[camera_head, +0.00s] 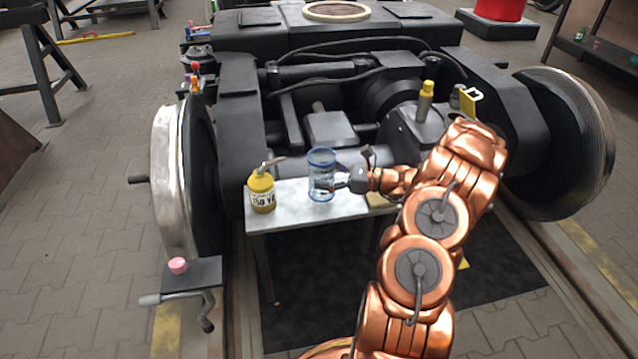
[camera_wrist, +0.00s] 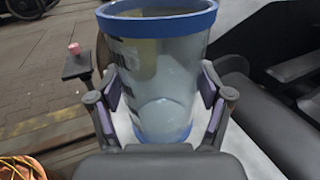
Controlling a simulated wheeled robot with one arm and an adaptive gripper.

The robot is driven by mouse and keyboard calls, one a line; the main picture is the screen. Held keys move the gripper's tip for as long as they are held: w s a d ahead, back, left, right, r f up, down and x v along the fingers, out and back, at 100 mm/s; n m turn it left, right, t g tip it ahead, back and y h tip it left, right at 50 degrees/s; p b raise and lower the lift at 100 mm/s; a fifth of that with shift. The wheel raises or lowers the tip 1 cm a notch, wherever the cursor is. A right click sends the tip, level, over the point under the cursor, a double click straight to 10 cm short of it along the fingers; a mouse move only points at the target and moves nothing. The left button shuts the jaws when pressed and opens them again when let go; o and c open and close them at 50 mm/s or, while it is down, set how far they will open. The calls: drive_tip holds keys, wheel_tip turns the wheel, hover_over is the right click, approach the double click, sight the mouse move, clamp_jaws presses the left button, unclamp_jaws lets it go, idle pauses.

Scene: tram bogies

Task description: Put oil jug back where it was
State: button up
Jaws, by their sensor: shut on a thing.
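The oil jug (camera_head: 321,172) is a clear, bluish vessel with a blue rim, upright over the light bench top (camera_head: 287,213) in the head view. In the wrist view the jug (camera_wrist: 160,75) stands between the two finger pads of my gripper (camera_wrist: 156,88), which press on its sides. My gripper (camera_head: 345,181) reaches it from the right in the head view and is shut on it. The jug's base is at or just above the bench top; I cannot tell if it touches. Dark marks show on its wall.
A yellow can (camera_head: 261,193) with a spout and black lettering stands on the bench left of the jug. The dark bogie frame (camera_head: 330,128) rises behind the bench. A pink item (camera_head: 177,265) sits on a small plate at the left. Bare bench top lies between can and jug.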

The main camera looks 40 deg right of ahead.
drive_tip(key=shift+w+f, duration=0.1)
drive_tip(key=shift+w, duration=0.7)
drive_tip(key=f, duration=0.1)
drive_tip(key=f+b, duration=0.2)
drive_tip(key=shift+w+f, duration=0.25)
drive_tip(key=shift+w, duration=0.05)
drive_tip(key=o, duration=1.2)
drive_tip(key=shift+f, duration=0.1)
